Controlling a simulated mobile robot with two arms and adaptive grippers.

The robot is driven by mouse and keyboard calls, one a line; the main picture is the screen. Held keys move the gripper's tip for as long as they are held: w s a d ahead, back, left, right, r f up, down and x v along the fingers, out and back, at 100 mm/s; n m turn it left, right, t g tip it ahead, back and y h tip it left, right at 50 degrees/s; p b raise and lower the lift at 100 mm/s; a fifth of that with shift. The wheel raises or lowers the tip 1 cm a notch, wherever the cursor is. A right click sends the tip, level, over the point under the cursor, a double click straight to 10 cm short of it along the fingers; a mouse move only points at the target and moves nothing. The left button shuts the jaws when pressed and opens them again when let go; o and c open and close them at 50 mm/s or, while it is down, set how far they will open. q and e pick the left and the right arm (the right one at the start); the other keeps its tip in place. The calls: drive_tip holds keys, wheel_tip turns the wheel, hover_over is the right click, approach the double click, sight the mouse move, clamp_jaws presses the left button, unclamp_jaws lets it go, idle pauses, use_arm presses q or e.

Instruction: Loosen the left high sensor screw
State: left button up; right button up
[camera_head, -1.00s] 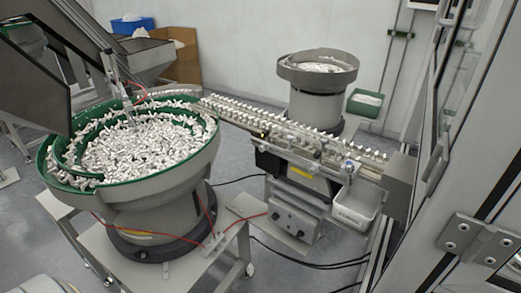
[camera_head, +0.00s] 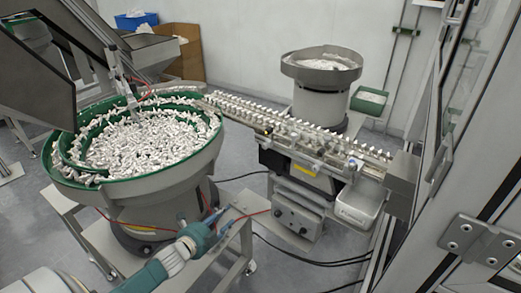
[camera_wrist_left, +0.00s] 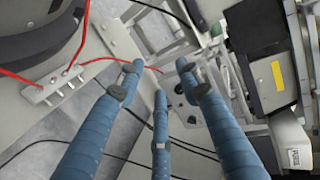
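The linear feed track (camera_head: 300,133) with its row of white caps runs across the middle of the head view. Small sensor fittings (camera_head: 352,164) sit along its front side near the right end. They are too small to tell which holds the left high sensor screw. My left gripper (camera_head: 217,214) is in front of and below the track, beside the big bowl feeder, and touches nothing that I can see. In the left wrist view its three blue fingers (camera_wrist_left: 158,76) are spread apart and empty. My right gripper is not in view.
The large green-rimmed bowl feeder (camera_head: 196,161) stands at left on a grey table (camera_head: 105,235). A control box with knobs (camera_head: 297,215) is under the track, with a white bin (camera_head: 358,208) to its right. Red and black cables run nearby. A door frame (camera_head: 490,160) bounds the right.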

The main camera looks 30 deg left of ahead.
sight(264, 147)
use_arm(q)
drive_tip(key=w+d+r+m+t+h, duration=0.2)
drive_tip(key=w+r+m, duration=0.15)
drive_tip(key=r, duration=0.75)
drive_tip(key=w+d+r+m+t+h, duration=0.2)
drive_tip(key=r+m, duration=0.3)
drive_tip(key=r, duration=0.6)
drive_tip(key=w, duration=0.3)
drive_tip(key=w+d+p, duration=0.1)
drive_tip(key=w, duration=0.2)
drive_tip(key=w+p, duration=0.1)
drive_tip(key=w, duration=0.2)
drive_tip(key=shift+d+f, duration=0.15)
drive_tip(key=shift+d, duration=0.15)
drive_tip(key=shift+w+d+f+p, duration=0.15)
drive_tip(key=shift+w+p, duration=0.2)
drive_tip(key=shift+w, duration=0.35)
drive_tip(key=shift+c, duration=0.5)
